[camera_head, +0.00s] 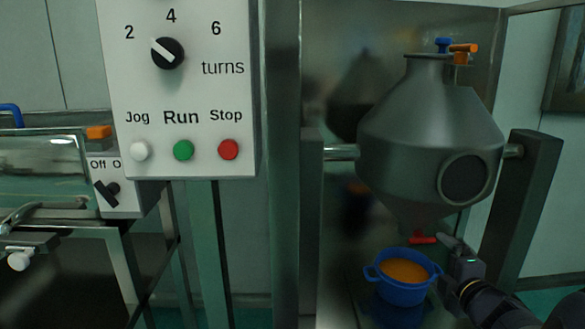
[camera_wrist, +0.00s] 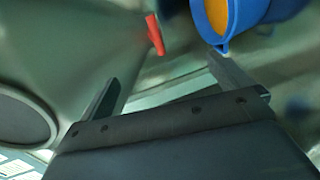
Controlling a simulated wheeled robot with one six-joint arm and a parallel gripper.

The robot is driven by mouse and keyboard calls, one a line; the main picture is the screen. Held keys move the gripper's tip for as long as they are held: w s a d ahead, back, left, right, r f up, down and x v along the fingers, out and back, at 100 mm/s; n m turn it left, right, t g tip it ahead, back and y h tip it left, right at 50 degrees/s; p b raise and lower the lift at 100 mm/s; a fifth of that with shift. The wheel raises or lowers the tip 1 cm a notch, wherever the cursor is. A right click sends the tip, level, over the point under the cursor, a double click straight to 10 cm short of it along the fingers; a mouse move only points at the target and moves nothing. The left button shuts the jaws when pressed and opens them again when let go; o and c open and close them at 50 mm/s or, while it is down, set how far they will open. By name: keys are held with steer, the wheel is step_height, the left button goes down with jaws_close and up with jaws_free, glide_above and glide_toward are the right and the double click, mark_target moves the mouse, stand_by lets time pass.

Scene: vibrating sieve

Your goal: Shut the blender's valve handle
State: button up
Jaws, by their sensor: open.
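The blender (camera_head: 425,115) is a grey metal double-cone vessel hung between two posts. Its red valve handle (camera_head: 423,240) sits at the bottom outlet, just above the blue pot (camera_head: 403,291). In the wrist view the red handle (camera_wrist: 155,34) lies beyond the fingertips, between their lines and nearer the middle. My gripper (camera_head: 452,246) is just right of the handle in the head view. In the wrist view my gripper (camera_wrist: 163,75) is open and empty, with its two fingers spread apart. The handle appears apart from both fingers.
The blue pot (camera_wrist: 226,42) holds orange contents and is close to one fingertip in the wrist view. A control panel (camera_head: 183,90) with a knob and buttons stands to the left. A post (camera_head: 522,205) stands close to my arm on the right.

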mark_target(420, 238)
steer(key=b+x, duration=0.1)
steer(key=x, duration=0.4)
steer(key=shift+w, duration=0.35)
steer(key=shift+b, duration=0.3)
